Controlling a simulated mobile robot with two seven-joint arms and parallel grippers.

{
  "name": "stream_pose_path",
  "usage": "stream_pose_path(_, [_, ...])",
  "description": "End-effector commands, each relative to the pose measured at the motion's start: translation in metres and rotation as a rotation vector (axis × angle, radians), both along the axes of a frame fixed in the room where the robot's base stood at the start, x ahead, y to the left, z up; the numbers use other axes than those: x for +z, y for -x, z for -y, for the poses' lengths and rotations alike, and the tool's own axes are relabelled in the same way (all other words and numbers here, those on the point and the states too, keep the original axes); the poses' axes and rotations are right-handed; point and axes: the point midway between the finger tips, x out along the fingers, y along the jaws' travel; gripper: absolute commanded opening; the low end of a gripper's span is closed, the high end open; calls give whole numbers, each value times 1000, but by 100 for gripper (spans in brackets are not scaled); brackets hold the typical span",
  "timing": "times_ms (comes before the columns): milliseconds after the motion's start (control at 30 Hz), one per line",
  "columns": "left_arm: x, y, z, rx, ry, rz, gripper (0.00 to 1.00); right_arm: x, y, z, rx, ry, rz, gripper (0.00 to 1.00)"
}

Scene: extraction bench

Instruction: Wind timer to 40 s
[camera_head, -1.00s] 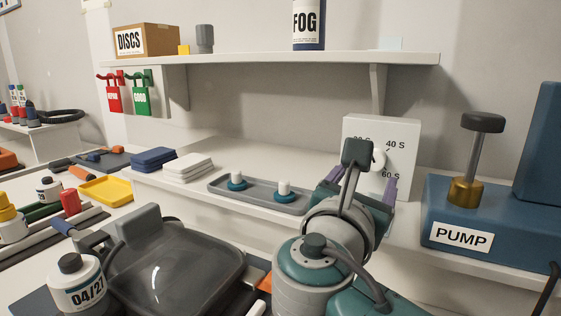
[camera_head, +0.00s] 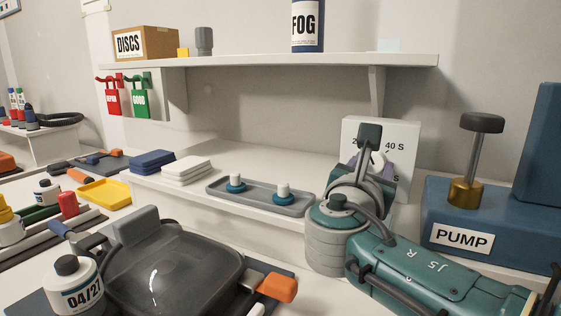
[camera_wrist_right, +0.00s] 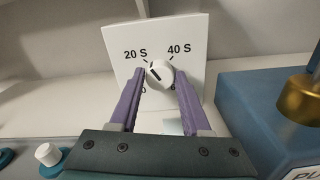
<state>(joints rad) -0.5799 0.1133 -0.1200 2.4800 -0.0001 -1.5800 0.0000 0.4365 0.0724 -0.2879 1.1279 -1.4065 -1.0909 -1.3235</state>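The timer is a white upright box (camera_head: 405,132) on the bench ledge, partly hidden by my right arm in the head view. In the right wrist view the timer face (camera_wrist_right: 190,40) shows "20 S" at left and "40 S" at right; the lower label is mostly covered. Its white round knob (camera_wrist_right: 159,73) has a dark mark slanting toward the upper left, on the "20 S" side. My right gripper (camera_wrist_right: 160,76) has its purple fingers apart, one on each side of the knob. Whether they touch it is unclear. My left gripper is in neither view.
The blue pump (camera_head: 490,215) stands close to the right of my right arm. A grey tray (camera_head: 262,199) with two white-topped teal pieces lies to the left. A shelf (camera_head: 270,60) runs above. The ledge between the tray and the wall is clear.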

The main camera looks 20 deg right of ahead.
Motion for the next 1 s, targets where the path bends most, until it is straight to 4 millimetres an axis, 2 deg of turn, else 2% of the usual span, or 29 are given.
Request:
stream_pose_path(67, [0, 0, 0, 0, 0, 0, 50, 0, 0, 0, 0, 0, 0, 37])
stream_pose_path(400, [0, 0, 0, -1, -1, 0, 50, 0, 0, 0, 0, 0, 0, 0])
stream_pose_path(1000, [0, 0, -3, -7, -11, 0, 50, 0, 0, 0, 0, -3, 4, 0])
